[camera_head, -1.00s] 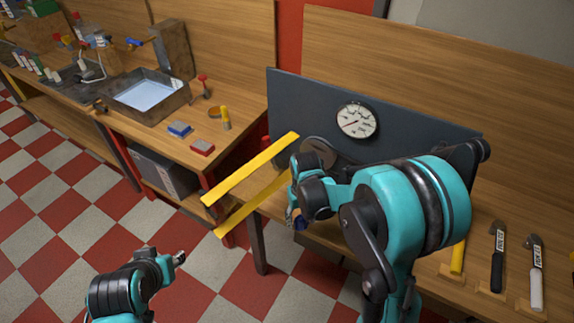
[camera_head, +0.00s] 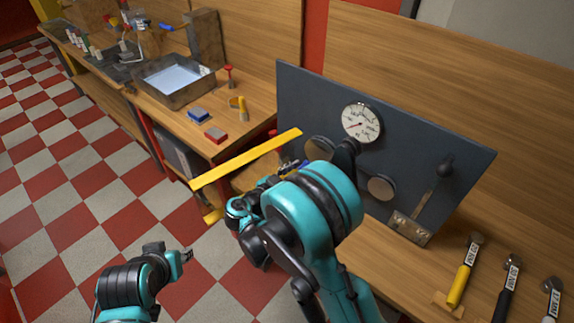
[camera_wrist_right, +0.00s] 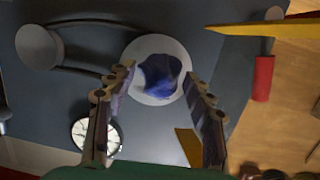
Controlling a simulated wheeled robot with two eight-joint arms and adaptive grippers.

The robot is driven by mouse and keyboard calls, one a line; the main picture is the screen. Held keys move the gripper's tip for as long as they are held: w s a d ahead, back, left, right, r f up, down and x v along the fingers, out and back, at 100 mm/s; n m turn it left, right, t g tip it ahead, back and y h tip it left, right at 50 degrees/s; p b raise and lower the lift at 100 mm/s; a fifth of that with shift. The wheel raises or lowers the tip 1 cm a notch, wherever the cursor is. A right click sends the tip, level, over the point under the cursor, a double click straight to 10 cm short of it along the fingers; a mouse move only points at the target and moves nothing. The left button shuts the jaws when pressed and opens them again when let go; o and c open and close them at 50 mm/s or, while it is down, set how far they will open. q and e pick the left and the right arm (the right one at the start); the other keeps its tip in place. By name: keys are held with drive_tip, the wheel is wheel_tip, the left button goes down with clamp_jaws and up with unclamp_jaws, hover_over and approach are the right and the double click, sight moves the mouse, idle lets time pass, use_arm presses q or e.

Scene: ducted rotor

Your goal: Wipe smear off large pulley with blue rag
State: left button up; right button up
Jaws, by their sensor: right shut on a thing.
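The large pulley (camera_wrist_right: 139,52) is a pale grey disc on the dark upright panel. In the head view it (camera_head: 320,149) is partly behind my right arm. The dark blue rag (camera_wrist_right: 160,77) is bunched between the fingers of my right gripper (camera_wrist_right: 160,75) and covers the pulley's middle in the wrist view. Whether rag and pulley touch I cannot tell. No smear is visible; the rag hides part of the face. My left gripper (camera_head: 187,255) is low at the left over the floor, away from the bench; its fingers are too small to read.
A smaller pulley (camera_head: 381,187) and a dial gauge (camera_head: 361,122) are on the panel (camera_head: 430,160). A yellow bar (camera_head: 245,160) juts out left of the right arm. A metal basin (camera_head: 172,82) stands on the far left bench.

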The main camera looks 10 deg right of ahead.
drive_tip(key=a+r+t+h, duration=0.1)
drive_tip(key=a+r+t, duration=0.1)
drive_tip(key=a+r, duration=0.2)
drive_tip(key=x, duration=0.6)
drive_tip(key=shift+w+r+n+p, duration=0.25)
drive_tip(key=shift+r+n+p, duration=0.05)
drive_tip(key=shift+x, duration=0.85)
idle(0.5)
